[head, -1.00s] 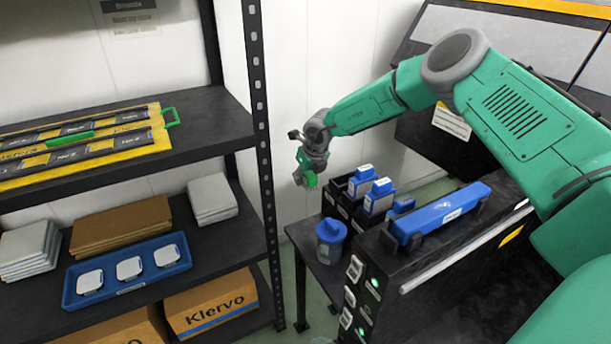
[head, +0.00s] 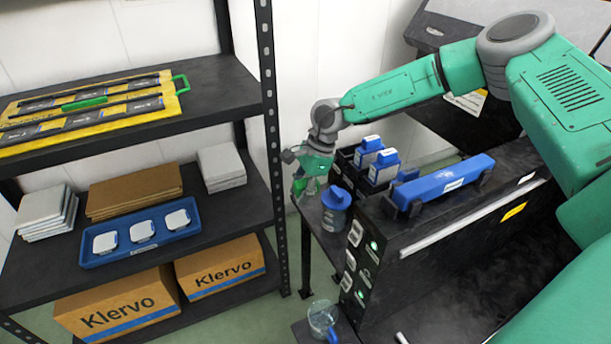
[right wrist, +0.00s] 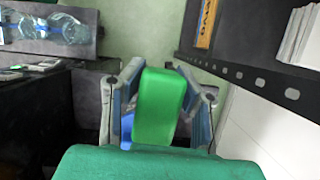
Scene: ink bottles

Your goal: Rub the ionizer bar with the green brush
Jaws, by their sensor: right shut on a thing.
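The green brush (right wrist: 160,106) shows in the right wrist view as a green block between the two fingers of my right gripper (right wrist: 158,100). The fingers are shut on it. In the head view my right gripper (head: 308,185) hangs fingers-down beside the shelf post, left of the blue-lidded jar. The brush is hard to tell from the green gripper parts there. A long blue bar (head: 443,184), which looks like the ionizer bar, lies in black holders on top of the black cabinet, right of the gripper and apart from it. My left gripper is not in view.
A blue-lidded jar (head: 336,208) stands close to the gripper. Blue-capped bottles (head: 383,167) stand in a black rack between gripper and bar. A shelf post (head: 271,140) rises just left. A clear glass vessel (head: 322,318) stands low in front of the cabinet (head: 480,225).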

